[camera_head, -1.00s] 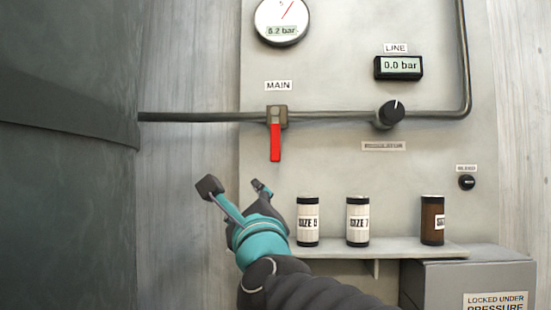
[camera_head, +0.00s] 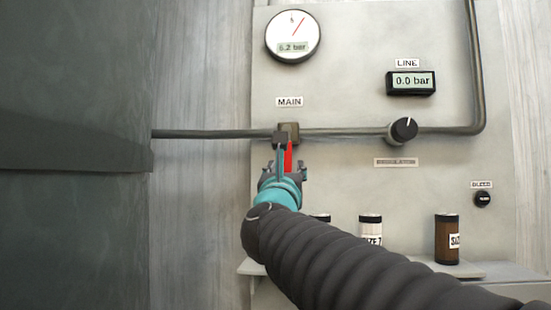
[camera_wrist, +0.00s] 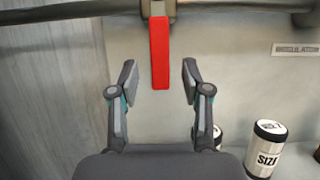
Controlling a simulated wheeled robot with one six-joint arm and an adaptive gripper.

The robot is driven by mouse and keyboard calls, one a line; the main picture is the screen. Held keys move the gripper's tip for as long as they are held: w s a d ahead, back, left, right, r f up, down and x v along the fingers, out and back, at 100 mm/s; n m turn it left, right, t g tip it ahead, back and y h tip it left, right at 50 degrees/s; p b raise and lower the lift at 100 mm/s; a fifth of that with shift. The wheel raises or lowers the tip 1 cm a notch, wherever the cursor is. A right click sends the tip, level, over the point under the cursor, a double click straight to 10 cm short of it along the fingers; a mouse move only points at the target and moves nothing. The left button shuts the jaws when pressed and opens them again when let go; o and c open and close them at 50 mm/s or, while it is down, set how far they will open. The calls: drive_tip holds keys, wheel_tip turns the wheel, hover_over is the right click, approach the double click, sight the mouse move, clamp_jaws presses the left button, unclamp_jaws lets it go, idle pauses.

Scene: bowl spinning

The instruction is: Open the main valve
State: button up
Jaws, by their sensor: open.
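The main valve (camera_head: 291,130) sits on the pipe under the MAIN label (camera_head: 289,102). Its red handle (camera_wrist: 160,52) hangs straight down, across the pipe, in the wrist view. The handle (camera_head: 288,156) is partly hidden by my gripper in the head view. My gripper (camera_wrist: 158,82) is open. Its two fingers point up at the valve, one on each side of the handle's line, with the handle's lower end between the fingertips in the picture. Gaps show on both sides; I see no contact. The gripper also shows in the head view (camera_head: 284,160).
The round gauge (camera_head: 292,36) reads 6.2 bar and the line display (camera_head: 411,82) 0.0 bar. A black regulator knob (camera_head: 403,130) is on the pipe to the right. Canisters, one brown (camera_head: 447,238), stand on the shelf (camera_head: 468,269) below. A dark green surface (camera_head: 70,230) fills the left.

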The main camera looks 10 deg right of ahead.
sight(287, 163)
drive_tip(key=shift+p+x, duration=0.4)
drive_tip(key=shift+x, duration=1.7)
clamp_jaws()
